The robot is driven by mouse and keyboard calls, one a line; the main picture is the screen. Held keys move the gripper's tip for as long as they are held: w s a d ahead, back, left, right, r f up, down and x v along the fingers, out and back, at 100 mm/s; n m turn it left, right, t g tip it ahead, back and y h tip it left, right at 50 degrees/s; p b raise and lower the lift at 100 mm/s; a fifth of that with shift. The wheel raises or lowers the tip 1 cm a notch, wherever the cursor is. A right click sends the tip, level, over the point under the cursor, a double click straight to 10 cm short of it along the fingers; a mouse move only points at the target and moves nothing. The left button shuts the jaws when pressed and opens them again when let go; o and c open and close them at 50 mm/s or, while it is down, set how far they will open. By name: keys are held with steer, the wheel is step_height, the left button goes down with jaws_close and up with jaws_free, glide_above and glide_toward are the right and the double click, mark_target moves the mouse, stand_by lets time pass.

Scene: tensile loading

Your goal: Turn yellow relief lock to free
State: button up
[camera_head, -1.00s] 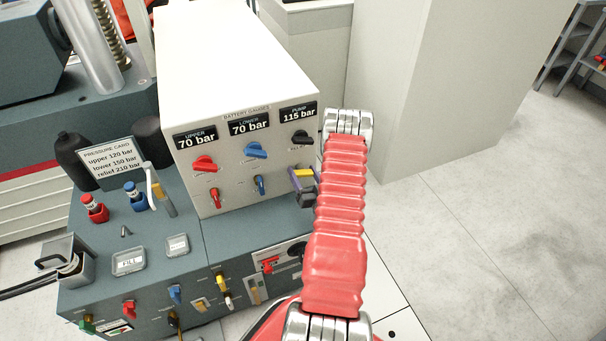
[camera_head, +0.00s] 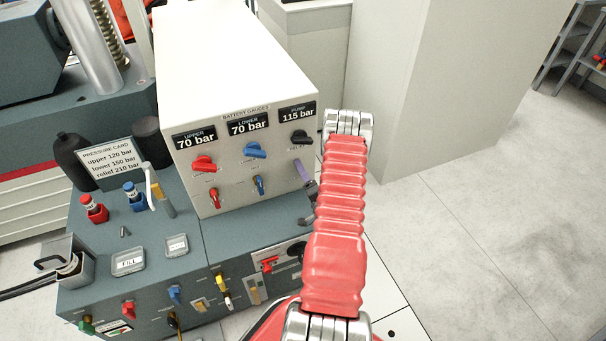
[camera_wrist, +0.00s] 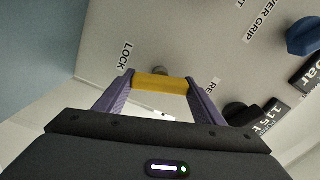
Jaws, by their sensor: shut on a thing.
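The yellow relief lock (camera_wrist: 160,84) is a short yellow bar in the wrist view, close to the upright panel, near a "LOCK" label (camera_wrist: 125,55) and a partly hidden "RE…" label. My gripper (camera_wrist: 160,88) is shut on it, one purple finger at each end of the bar. In the head view, a purple finger of my gripper (camera_head: 304,173) shows at the right edge of the gauge panel, below the black pump knob (camera_head: 301,137). My red arm hides part of this area, and the yellow lock is not visible there.
The white gauge box (camera_head: 235,65) carries red and blue knobs left of my gripper. A lower console (camera_head: 140,250) holds several small levers, red and blue valves and a pressure card (camera_head: 108,158). Open floor (camera_head: 480,240) lies to the right.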

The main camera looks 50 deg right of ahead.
steer(key=m, duration=0.3)
steer(key=shift+s+f+m, duration=0.1)
steer(key=shift+f+m, duration=0.1)
steer(key=shift+m, duration=0.1)
stand_by(0.4)
steer(key=o, duration=1.1)
steer(key=shift+c, duration=0.2)
steer(key=v, duration=1.3)
steer(key=shift+s+a, duration=0.2)
steer(key=shift+s, duration=0.1)
